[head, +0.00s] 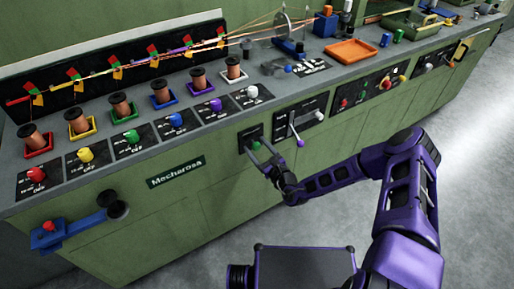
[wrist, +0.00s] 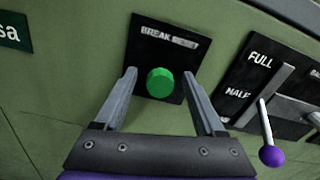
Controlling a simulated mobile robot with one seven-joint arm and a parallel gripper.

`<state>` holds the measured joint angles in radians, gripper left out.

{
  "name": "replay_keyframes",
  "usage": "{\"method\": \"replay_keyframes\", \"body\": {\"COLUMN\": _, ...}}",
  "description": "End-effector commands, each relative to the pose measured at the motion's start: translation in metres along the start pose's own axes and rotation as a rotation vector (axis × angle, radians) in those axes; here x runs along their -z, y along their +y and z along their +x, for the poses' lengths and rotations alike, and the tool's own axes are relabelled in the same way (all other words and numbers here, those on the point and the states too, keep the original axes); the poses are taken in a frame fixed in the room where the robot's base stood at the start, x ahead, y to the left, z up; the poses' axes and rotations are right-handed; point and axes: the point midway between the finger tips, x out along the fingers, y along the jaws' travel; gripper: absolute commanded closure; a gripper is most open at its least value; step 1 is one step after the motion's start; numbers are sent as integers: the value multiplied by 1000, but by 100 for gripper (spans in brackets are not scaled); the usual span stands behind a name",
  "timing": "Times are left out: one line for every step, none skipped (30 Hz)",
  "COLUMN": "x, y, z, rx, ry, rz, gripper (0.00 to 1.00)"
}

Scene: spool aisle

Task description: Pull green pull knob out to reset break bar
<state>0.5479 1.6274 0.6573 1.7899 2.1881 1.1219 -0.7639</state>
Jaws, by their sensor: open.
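The green pull knob (wrist: 160,82) sits on a black panel (wrist: 150,40) lettered "BREAK" and a second word partly hard to read. My gripper (wrist: 165,84) is open, with one finger on each side of the knob. Gaps show between the knob and both fingers. In the head view the green knob (head: 257,147) shows small at the tip of my gripper (head: 262,153), on the front face of the green machine. I cannot tell how deep the fingers reach along the knob.
A lever with a purple ball (wrist: 272,156) stands close to the right of my gripper, on a panel marked FULL and HALF. A "Mecharosa" plate (head: 176,172) is to the left. Several spools and coloured knobs line the machine top. Open floor (head: 470,150) lies at right.

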Motion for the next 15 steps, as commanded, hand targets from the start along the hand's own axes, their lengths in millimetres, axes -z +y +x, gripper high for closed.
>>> {"method": "replay_keyframes", "body": {"x": 0, "y": 0, "z": 1, "rx": 0, "ry": 0, "rz": 0, "gripper": 28}}
{"method": "replay_keyframes", "body": {"x": 0, "y": 0, "z": 2, "rx": 0, "ry": 0, "rz": 0, "gripper": 28}}
{"method": "replay_keyframes", "body": {"x": 0, "y": 0, "z": 2, "rx": 0, "ry": 0, "rz": 1, "gripper": 28}}
{"method": "replay_keyframes", "body": {"x": 0, "y": 0, "z": 2, "rx": 0, "ry": 0, "rz": 1, "gripper": 28}}
{"method": "replay_keyframes", "body": {"x": 0, "y": 0, "z": 2, "rx": 0, "ry": 0, "rz": 1, "gripper": 28}}
{"method": "replay_keyframes", "body": {"x": 0, "y": 0, "z": 2, "rx": 0, "ry": 0, "rz": 1, "gripper": 28}}
{"method": "replay_keyframes", "body": {"x": 0, "y": 0, "z": 2, "rx": 0, "ry": 0, "rz": 1, "gripper": 28}}
{"method": "replay_keyframes", "body": {"x": 0, "y": 0, "z": 2, "rx": 0, "ry": 0, "rz": 1, "gripper": 28}}
{"method": "replay_keyframes", "body": {"x": 0, "y": 0, "z": 2, "rx": 0, "ry": 0, "rz": 0, "gripper": 34}}
{"method": "replay_keyframes", "body": {"x": 0, "y": 0, "z": 2, "rx": 0, "ry": 0, "rz": 0, "gripper": 39}}
{"method": "replay_keyframes", "body": {"x": 0, "y": 0, "z": 2, "rx": 0, "ry": 0, "rz": 0, "gripper": 44}}
{"method": "replay_keyframes", "body": {"x": 0, "y": 0, "z": 2, "rx": 0, "ry": 0, "rz": 0, "gripper": 52}}
{"method": "replay_keyframes", "body": {"x": 0, "y": 0, "z": 2, "rx": 0, "ry": 0, "rz": 0, "gripper": 57}}
{"method": "replay_keyframes", "body": {"x": 0, "y": 0, "z": 1, "rx": 0, "ry": 0, "rz": 0, "gripper": 62}}
{"method": "replay_keyframes", "body": {"x": 0, "y": 0, "z": 1, "rx": 0, "ry": 0, "rz": 0, "gripper": 70}}
